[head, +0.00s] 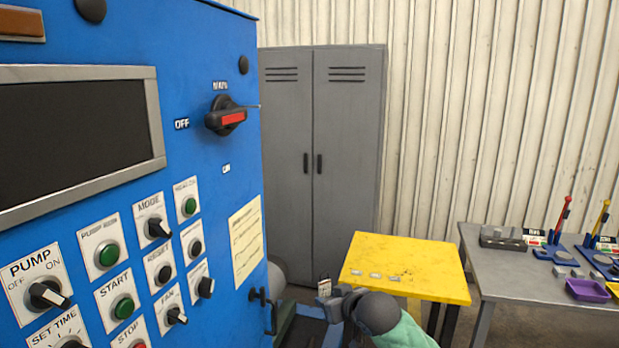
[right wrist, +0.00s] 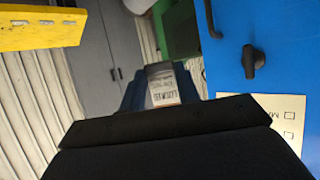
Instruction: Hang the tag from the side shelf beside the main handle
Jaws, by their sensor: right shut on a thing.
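The tag (head: 324,287) is a small pale plate held upright at the tips of my right gripper (head: 328,298), which is shut on it. In the right wrist view the tag (right wrist: 162,84) shows dark printed text. The main handle (head: 226,117) is a black rotary knob with a red face on the blue panel (head: 215,60), beside the word OFF. A thin peg (head: 252,106) sticks out just right of it. The gripper is well below and right of the handle. The yellow side shelf (head: 430,262) stands right of the gripper. My left gripper is out of view.
Several small pale pieces (head: 375,275) lie on the yellow shelf. A grey locker (head: 345,130) stands behind, and a grey table (head: 485,270) with coloured items is at right.

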